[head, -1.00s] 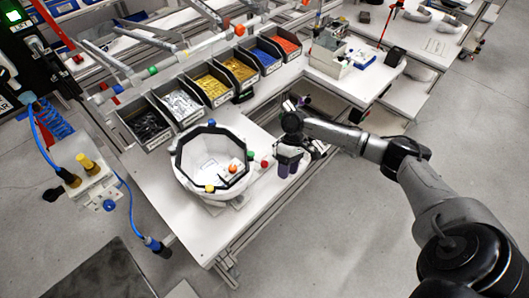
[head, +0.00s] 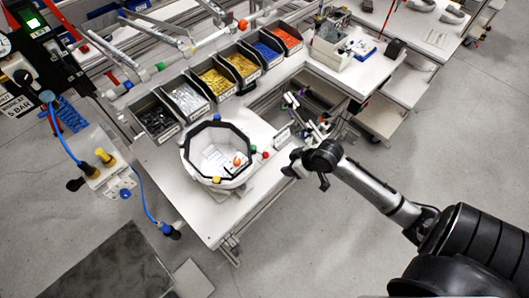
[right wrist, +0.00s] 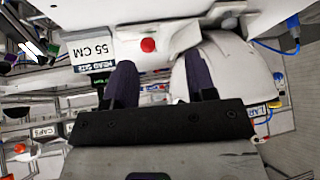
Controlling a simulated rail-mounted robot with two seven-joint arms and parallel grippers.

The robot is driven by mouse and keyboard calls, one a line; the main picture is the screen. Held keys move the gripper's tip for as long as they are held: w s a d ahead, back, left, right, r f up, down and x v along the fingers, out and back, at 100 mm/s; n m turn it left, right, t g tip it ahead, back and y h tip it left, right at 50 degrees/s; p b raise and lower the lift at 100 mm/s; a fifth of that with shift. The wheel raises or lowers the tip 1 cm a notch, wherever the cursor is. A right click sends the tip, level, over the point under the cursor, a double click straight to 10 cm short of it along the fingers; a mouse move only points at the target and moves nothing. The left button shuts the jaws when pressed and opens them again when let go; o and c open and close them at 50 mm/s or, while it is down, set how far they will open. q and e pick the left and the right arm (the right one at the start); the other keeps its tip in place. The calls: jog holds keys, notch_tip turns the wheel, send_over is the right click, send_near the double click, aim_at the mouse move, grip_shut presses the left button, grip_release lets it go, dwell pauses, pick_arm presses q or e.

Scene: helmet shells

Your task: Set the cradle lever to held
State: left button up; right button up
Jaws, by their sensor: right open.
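The cradle (head: 243,178) is a white bowl-like holder with a dark eight-sided rim, standing on the white table. Coloured knobs sit around it: red (head: 265,154) and green (head: 253,148) at its right, yellow (head: 216,180) in front, blue (head: 217,117) at the back. I cannot tell which knob belongs to the lever, or its setting. My right gripper (head: 289,172) is just right of the cradle, apart from the red knob. In the right wrist view its dark fingers (right wrist: 160,85) are spread and empty; a red knob (right wrist: 148,45) and white rounded shell (right wrist: 220,65) lie beyond.
Bins of coloured parts (head: 215,82) line the table's back. A blue-hosed box (head: 108,178) is at left.

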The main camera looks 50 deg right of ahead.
aim_at(265, 153)
jog(key=w+f, duration=0.2)
jog(key=w, duration=0.2)
jog(key=w+f+n+t, duration=0.1)
jog(key=w+f, duration=0.1)
jog(key=w, duration=0.2)
jog(key=w+f+n+t+h, duration=0.1)
jog(key=w+f, duration=0.2)
jog(key=w, duration=0.1)
jog(key=shift+w+d+f, duration=0.1)
jog(key=shift+w+d, duration=0.05)
jog(key=shift+w, duration=0.05)
grip_shut()
dwell(0.5)
